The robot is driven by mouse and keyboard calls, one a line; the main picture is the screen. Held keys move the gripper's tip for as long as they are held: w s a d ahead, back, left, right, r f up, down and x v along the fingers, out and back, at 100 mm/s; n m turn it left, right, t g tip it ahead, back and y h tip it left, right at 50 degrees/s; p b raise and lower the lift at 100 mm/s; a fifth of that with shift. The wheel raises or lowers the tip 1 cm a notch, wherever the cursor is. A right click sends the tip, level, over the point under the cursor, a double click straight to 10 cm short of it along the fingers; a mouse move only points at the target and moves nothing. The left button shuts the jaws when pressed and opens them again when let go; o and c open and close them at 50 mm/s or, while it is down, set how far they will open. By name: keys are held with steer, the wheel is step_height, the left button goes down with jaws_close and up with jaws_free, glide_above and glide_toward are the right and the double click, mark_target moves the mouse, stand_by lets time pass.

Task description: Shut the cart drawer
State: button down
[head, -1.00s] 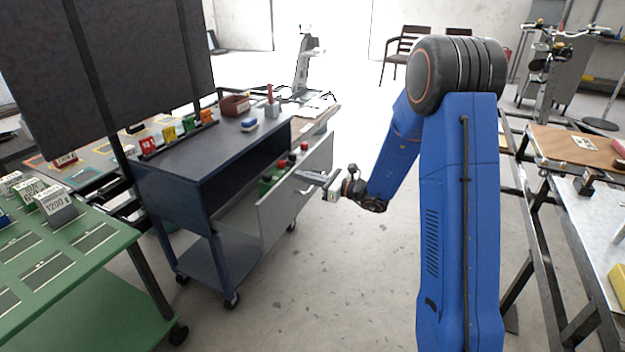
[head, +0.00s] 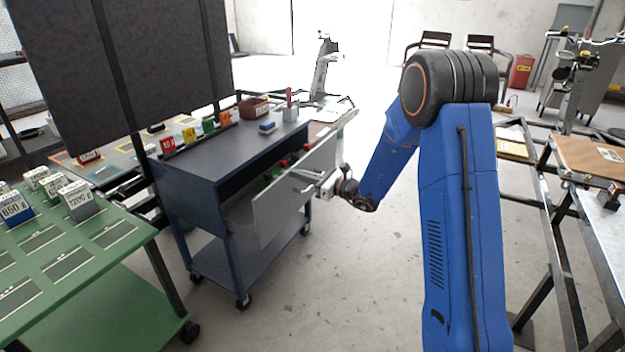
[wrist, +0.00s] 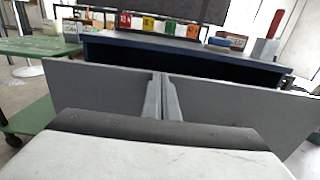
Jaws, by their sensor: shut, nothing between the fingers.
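The cart drawer's grey front panel (head: 283,203) stands out from the dark blue cart (head: 203,205), so the drawer is partly open. Green and red items show inside it in the head view. My gripper (head: 303,176) is at the outer face of the panel, near its upper edge, with its fingers together and empty. In the wrist view the closed fingers (wrist: 162,95) point at the middle of the wide grey panel (wrist: 215,105). They look to be at or against it; exact contact cannot be told. The dark cart opening (wrist: 180,55) shows behind the panel.
A green table (head: 90,250) stands at left. Metal-framed benches stand at right. The floor (head: 330,270) between the cart and my arm is clear.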

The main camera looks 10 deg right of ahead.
steer(key=x, duration=1.4)
steer(key=shift+w, duration=0.2)
steer(key=shift+a+r, duration=0.15)
steer(key=shift+r, duration=0.05)
